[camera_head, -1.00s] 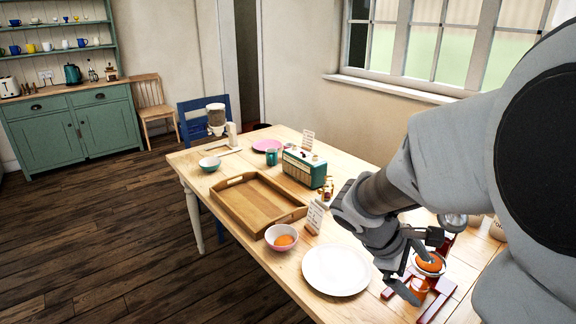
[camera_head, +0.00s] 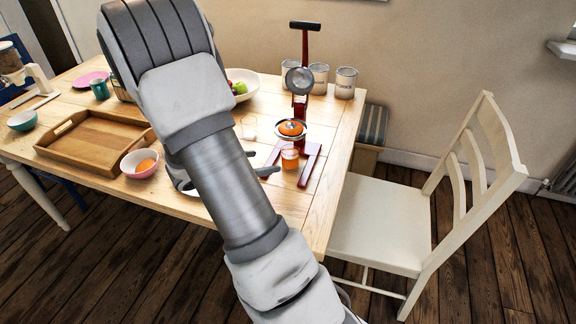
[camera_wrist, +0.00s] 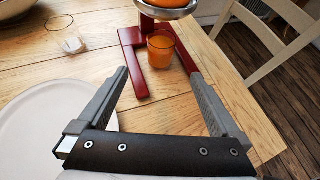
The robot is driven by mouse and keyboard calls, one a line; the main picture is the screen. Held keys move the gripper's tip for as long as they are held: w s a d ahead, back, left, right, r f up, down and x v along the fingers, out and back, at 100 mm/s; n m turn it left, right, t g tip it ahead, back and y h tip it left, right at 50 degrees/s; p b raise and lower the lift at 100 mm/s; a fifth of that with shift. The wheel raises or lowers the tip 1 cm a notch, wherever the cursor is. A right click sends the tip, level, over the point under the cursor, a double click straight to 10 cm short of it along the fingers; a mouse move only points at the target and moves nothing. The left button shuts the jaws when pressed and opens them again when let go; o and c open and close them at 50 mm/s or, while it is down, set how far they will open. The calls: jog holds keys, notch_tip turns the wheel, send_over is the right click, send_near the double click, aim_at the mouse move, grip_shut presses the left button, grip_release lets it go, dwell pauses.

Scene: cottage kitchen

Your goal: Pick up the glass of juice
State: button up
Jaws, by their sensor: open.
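The glass of juice (camera_head: 290,158) is a small clear glass with orange liquid. It stands upright between the legs of the red juicer's base, below the juicer's bowl. It also shows in the wrist view (camera_wrist: 160,52), beyond my fingertips and roughly centred between them. My gripper (camera_wrist: 160,77) is open and empty, with its fingers pointing at the glass and apart from it. In the head view my gripper (camera_head: 262,163) is just left of the glass, partly hidden by my arm.
The red juicer (camera_head: 304,75) rises behind the glass, its bowl overhanging close above. A white plate (camera_wrist: 40,135) lies left of my gripper, and a small empty glass (camera_wrist: 69,41) stands beyond it. A cream chair (camera_head: 385,225) stands right of the table.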

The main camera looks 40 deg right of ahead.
aim_at(285, 156)
jog(key=b+x, duration=0.2)
jog(key=x, duration=1.2)
jog(key=shift+r+b, duration=0.15)
jog(key=shift+b, duration=0.2)
grip_shut()
jog(key=shift+r, duration=0.3)
